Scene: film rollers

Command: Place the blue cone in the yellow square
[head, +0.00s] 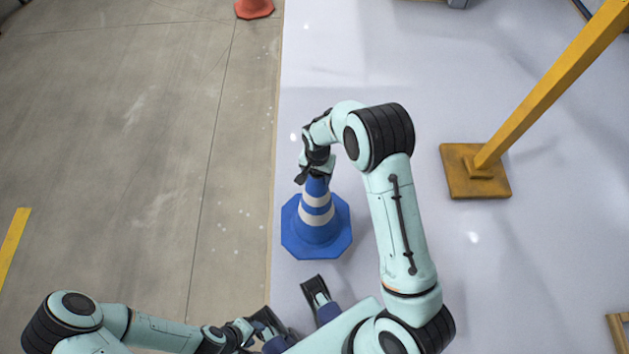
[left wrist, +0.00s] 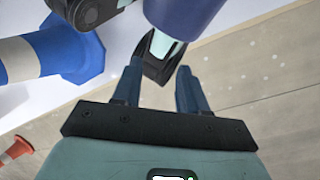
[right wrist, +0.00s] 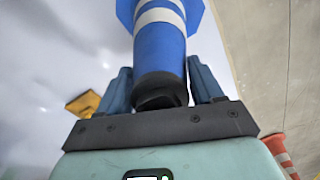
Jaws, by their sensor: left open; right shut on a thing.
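The blue cone (head: 311,228) with white bands is upright over the pale floor in the head view. I cannot tell whether its base touches the floor. My right gripper (head: 316,172) is shut on the cone's top from above; the right wrist view shows the cone (right wrist: 160,45) between its fingers. My left gripper (head: 262,326) is open and empty, low in the head view and apart from the cone. A square yellow base plate (head: 460,182) under a yellow post stands to the right. A yellowish frame corner (head: 615,325) is cut off at the lower right edge; I cannot tell its full shape.
The slanting yellow post (head: 550,85) is an obstacle to the right. An orange cone (head: 254,8) stands at the top on grey concrete. A yellow stripe (head: 12,245) marks the concrete at left. The pale floor (head: 500,260) right of my right arm is clear.

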